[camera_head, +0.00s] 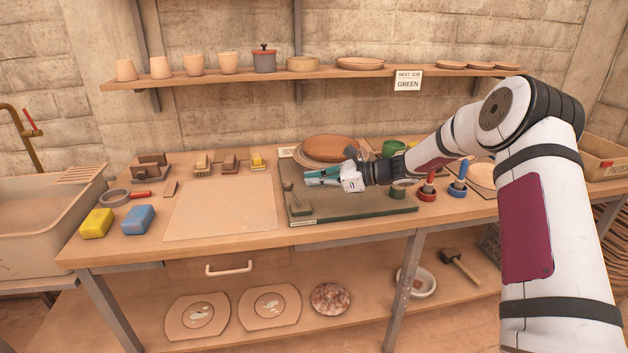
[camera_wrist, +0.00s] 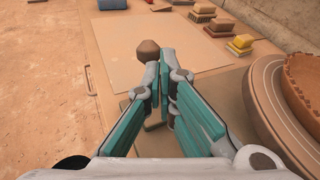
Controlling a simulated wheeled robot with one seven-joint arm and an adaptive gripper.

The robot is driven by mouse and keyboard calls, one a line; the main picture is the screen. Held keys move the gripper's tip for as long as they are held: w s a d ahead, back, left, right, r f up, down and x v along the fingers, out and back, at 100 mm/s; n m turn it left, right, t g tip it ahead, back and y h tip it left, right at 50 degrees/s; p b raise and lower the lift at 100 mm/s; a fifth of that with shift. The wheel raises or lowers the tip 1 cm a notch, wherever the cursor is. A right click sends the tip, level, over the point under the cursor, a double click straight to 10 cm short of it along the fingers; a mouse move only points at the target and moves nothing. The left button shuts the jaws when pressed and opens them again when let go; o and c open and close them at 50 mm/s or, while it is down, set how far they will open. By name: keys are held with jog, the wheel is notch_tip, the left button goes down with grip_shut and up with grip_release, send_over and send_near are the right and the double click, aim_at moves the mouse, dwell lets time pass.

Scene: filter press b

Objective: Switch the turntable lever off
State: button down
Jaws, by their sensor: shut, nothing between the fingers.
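The turntable lever (camera_head: 288,187) has a dark round knob on a stem that leans a little left above a small base, at the left end of the dark green board (camera_head: 350,207). My gripper (camera_head: 307,177), with teal finger pads, is just to the right of the knob in the head view. In the wrist view my gripper (camera_wrist: 163,62) has its fingertips together, with nothing visible between them. The knob (camera_wrist: 149,48) shows just past the fingertips; I cannot tell whether they touch. The fingers hide most of the stem and base. The turntable (camera_head: 305,160) carries a brown dish behind my gripper.
A pale square board (camera_head: 222,208) lies left of the lever with bare space on it. Blue and red-handled tools (camera_head: 458,180) and a green cup (camera_head: 393,149) stand to the right. Small blocks (camera_head: 229,162) sit at the back. A shelf (camera_head: 210,78) with pots runs above.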

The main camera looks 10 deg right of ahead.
jog(key=r+v, duration=0.2)
jog(key=v, duration=1)
jog(key=shift+a+r+p, duration=0.2)
jog(key=shift+p, duration=0.1)
jog(key=shift+s, duration=0.1)
jog(key=s+a+r+n+g+h+p, duration=0.1)
jog(key=s+a+r+n+g+h, duration=0.3)
jog(key=s, duration=0.6)
jog(key=s+a+r+n+g+h, duration=0.15)
jog(key=s+a+r+n, duration=0.25)
jog(key=s+a+n, duration=0.4)
jog(key=s+d+n+t+h, duration=0.1)
jog(key=s+d+n+h, duration=0.1)
jog(key=s, duration=0.7)
jog(key=s+d+r+n+h+p, duration=0.1)
jog(key=s+d+n+h, duration=0.2)
jog(key=s, duration=0.6)
jog(key=s+d+r+n+t+h+p, duration=0.1)
jog(key=s+d+n+h, duration=0.1)
jog(key=s+n, duration=0.3)
jog(key=s+d, duration=0.1)
jog(key=s, duration=0.3)
jog(key=shift+s+d+r+t, duration=0.2)
jog(key=shift+s+r+t, duration=0.05)
jog(key=shift+t, duration=0.1)
